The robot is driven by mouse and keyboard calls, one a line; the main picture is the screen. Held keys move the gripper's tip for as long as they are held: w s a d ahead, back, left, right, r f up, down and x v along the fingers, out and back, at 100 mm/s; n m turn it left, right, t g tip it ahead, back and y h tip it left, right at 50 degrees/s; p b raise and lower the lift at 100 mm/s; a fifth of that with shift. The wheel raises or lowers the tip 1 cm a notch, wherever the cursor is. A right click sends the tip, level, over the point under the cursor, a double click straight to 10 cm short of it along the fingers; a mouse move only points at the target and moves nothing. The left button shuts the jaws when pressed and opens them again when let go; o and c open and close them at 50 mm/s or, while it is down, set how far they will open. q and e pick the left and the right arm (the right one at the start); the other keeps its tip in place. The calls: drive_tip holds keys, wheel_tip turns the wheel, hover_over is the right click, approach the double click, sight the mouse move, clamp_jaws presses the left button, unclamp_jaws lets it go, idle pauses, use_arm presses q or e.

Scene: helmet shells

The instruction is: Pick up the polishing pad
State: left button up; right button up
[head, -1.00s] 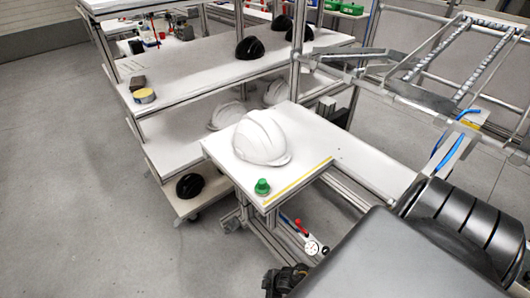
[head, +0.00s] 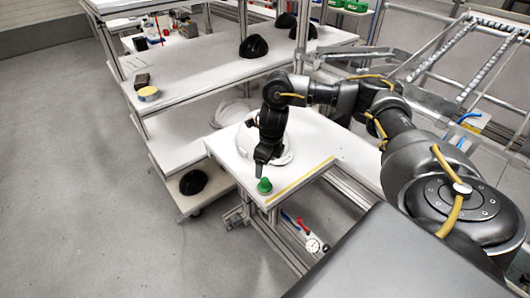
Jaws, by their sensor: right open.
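A small green knob-shaped piece (head: 264,187), which looks like the polishing pad, sits near the front left corner of the white table (head: 310,157). My right gripper (head: 259,172) points down just above and behind it, open. Its fingertips are very close to the green piece; I cannot tell whether they touch it. A white helmet shell (head: 243,141) stands on the table behind my right gripper and is partly hidden by it. My left gripper is not in view.
A yellow strip (head: 300,181) runs along the table's front edge. A shelf rack (head: 205,68) behind holds black shells (head: 253,47) and a yellow-topped tin (head: 148,93). A black shell (head: 193,182) lies on the low shelf. The floor at left is clear.

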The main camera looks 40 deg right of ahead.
sight(265, 180)
drive_tip(key=f, duration=0.5)
drive_tip(key=shift+w+a+f+b, duration=0.1)
drive_tip(key=shift+w+f+b, duration=0.2)
drive_tip(key=shift+w+f, duration=0.05)
drive_tip(key=shift+s+f+p, duration=0.1)
drive_tip(key=shift+f+p, duration=0.1)
drive_tip(key=shift+p, duration=0.1)
wheel_tip(265, 180, down, 4)
drive_tip(key=shift+r+p, duration=0.15)
drive_tip(key=shift+p, duration=0.6)
drive_tip(key=shift+a+f, duration=0.1)
drive_tip(key=shift+f, duration=0.45)
drive_tip(key=c, duration=1.1)
drive_tip(key=shift+r, duration=0.1)
